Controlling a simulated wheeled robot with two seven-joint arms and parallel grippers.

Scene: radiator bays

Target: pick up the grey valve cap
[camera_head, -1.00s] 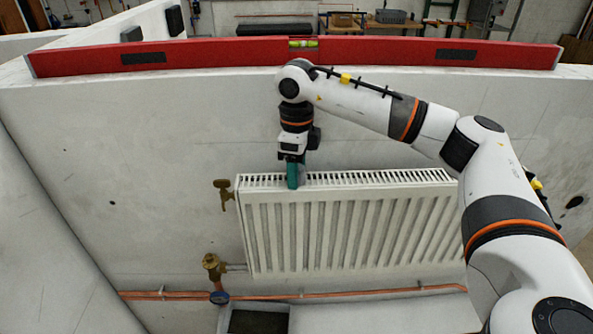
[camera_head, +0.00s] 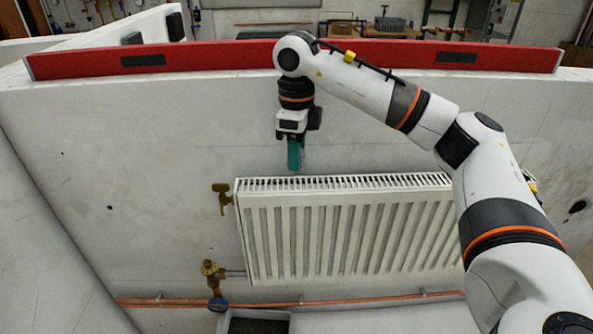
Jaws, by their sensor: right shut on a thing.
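My right gripper (camera_head: 295,164) points down, a little above the top grille of the white radiator (camera_head: 340,230), near its left end. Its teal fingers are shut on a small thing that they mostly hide. I take it for the grey valve cap, but its shape and colour are too small to make out. The held thing is clear of the radiator. My left gripper is not in view.
A red spirit level (camera_head: 200,57) lies along the wall top behind my right arm. Brass valves (camera_head: 210,268) stand left of the radiator, with a blue round part (camera_head: 218,304) below. Copper pipes (camera_head: 370,299) run underneath. A tray (camera_head: 257,324) shows at the bottom edge.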

